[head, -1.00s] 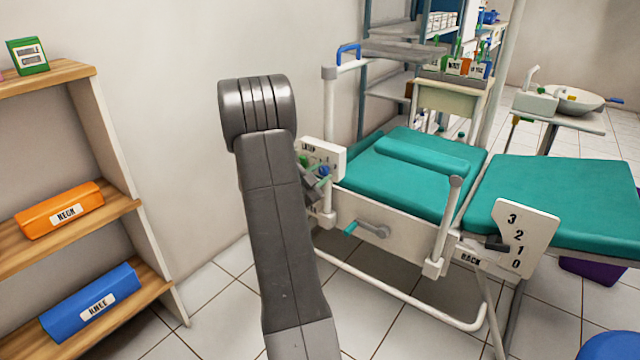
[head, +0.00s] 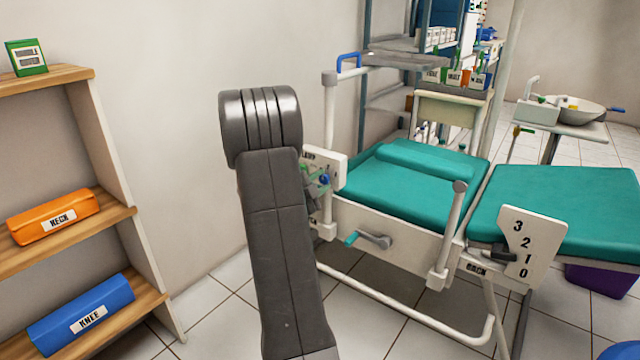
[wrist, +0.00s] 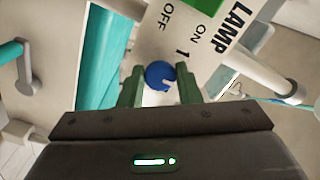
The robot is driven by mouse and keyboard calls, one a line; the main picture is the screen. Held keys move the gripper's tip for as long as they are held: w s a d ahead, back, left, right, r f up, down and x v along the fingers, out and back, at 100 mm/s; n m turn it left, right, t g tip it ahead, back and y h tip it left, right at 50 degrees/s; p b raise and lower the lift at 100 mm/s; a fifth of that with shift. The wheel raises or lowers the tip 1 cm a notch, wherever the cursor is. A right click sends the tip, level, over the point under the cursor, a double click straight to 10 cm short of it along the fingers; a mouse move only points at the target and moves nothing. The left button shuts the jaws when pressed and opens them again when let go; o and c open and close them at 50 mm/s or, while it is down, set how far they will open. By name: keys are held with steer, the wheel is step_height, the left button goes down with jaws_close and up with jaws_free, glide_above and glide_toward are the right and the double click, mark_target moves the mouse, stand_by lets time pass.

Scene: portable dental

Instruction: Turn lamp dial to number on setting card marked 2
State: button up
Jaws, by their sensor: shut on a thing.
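The lamp panel (wrist: 205,50) is white, with the words LAMP, ON and OFF, a 1 and a green patch. Its dial (wrist: 158,74) is a round blue knob with a pale mark. My gripper (wrist: 160,80) has its green fingers on both sides of the dial and is shut on it. In the head view the panel (head: 337,166) is on the near left side of the chair, with the blue dial (head: 324,180) partly hidden by my arm. I cannot make out any setting card marked 2.
A teal dental chair (head: 415,180) with a crank (head: 372,241) stands right of my arm. A white plate numbered 3 to 0 (head: 535,240) is on its side. A wooden shelf (head: 105,225) at left holds orange and blue bolsters and a green-framed item (head: 26,57).

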steer(key=o, duration=1)
steer(key=shift+c, duration=0.2)
steer(key=shift+s+a, duration=0.1)
steer(key=p+v, duration=0.3)
steer(key=v, duration=1)
steer(key=shift+s+a+p, duration=0.2)
steer(key=shift+s+p, duration=0.1)
steer(key=shift+w, duration=0.1)
steer(key=b+x, duration=0.3)
steer(key=x, duration=0.9)
steer(key=shift+d+f, duration=0.1)
steer(key=shift+d, duration=0.05)
steer(key=shift+x, duration=0.85)
